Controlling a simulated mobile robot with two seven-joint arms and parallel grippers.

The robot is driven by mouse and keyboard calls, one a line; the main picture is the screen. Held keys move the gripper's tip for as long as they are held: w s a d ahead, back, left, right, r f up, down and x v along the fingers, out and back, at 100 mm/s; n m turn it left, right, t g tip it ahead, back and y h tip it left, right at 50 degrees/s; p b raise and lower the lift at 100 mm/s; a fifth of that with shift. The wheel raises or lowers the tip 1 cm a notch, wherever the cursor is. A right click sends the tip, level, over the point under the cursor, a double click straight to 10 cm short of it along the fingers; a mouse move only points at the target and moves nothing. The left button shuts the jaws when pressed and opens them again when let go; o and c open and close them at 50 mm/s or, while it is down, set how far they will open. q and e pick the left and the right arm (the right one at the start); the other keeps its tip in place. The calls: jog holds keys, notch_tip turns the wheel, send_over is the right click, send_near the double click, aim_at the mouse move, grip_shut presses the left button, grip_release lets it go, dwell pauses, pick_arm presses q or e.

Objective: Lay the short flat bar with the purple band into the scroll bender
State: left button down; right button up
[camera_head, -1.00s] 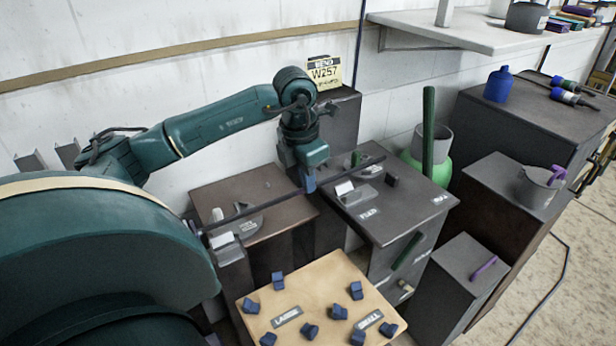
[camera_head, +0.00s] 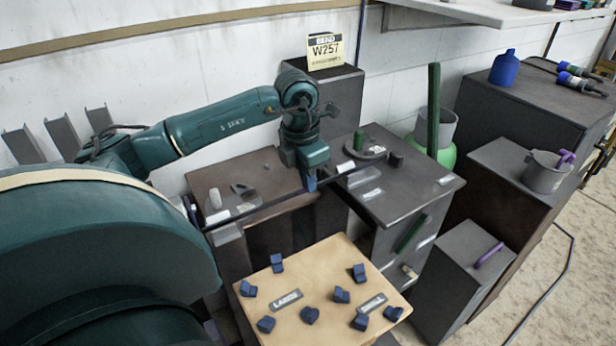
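My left gripper (camera_head: 310,184) points down between the two dark benches, with its fingertips around a long thin dark bar (camera_head: 262,210). It looks shut on this bar, which slopes from lower left to upper right. A purple band cannot be made out on it. The right bench (camera_head: 415,178) carries a round plate with a green peg (camera_head: 359,138), a small dark block and pale labels. The left bench (camera_head: 262,168) carries a curved grey piece (camera_head: 243,190) and a pale peg. I cannot tell which fixture is the scroll bender. My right gripper is out of view.
A tan board (camera_head: 325,275) with labels LARGE and SMALL and several blue blocks stands in front. A green post (camera_head: 433,110) rises behind the right bench. A grey pot (camera_head: 543,172) and a purple handle-like piece (camera_head: 488,255) are on stands to the right.

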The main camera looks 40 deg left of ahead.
pick_arm(q)
jog(key=shift+w+d, duration=0.1)
jog(key=shift+w, duration=0.2)
jog(key=shift+f, duration=0.25)
dwell(0.8)
jog(key=c, duration=1.5)
grip_release()
jog(key=shift+c, duration=0.2)
jog(key=shift+r, duration=0.1)
notch_tip(320, 180, up, 13)
jog(key=s, duration=0.1)
jog(key=shift+s+a+p, duration=0.2)
jog(key=shift+s+p, duration=0.1)
jog(key=shift+p, duration=0.15)
